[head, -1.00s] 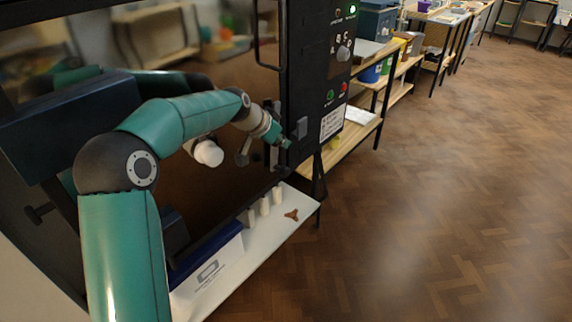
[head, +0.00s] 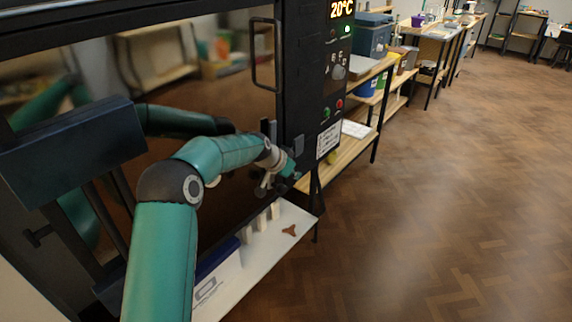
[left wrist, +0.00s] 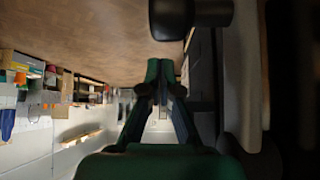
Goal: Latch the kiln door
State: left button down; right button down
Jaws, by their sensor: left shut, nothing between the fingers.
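The kiln door (head: 225,85) is a large dark, mirror-like panel on the left, with a black bar handle (head: 254,55) near its right edge. It looks shut against the frame, though I cannot tell whether it is latched. Grey latch parts (head: 270,134) stand at its right edge, below the handle. My left gripper (head: 292,173) is shut and empty, low at that edge, below these parts; contact is unclear. In the left wrist view its fingers (left wrist: 160,72) are together, below a dark rounded knob-like part (left wrist: 205,13). My right gripper is out of view.
The kiln's control panel (head: 333,65) reads 20°C beside the door edge. A white shelf (head: 275,240) below the door holds several pale posts, a brown three-armed piece (head: 290,230) and a blue-and-white box (head: 217,276). Wooden racks (head: 352,150) stand behind. The floor at right is clear.

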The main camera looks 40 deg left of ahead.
pick_arm(q)
jog(key=shift+s+a+f, duration=0.2)
jog(key=shift+s, duration=0.65)
jog(key=shift+s+a+f, duration=0.15)
jog(key=shift+s+f, duration=0.05)
jog(key=shift+s, duration=0.65)
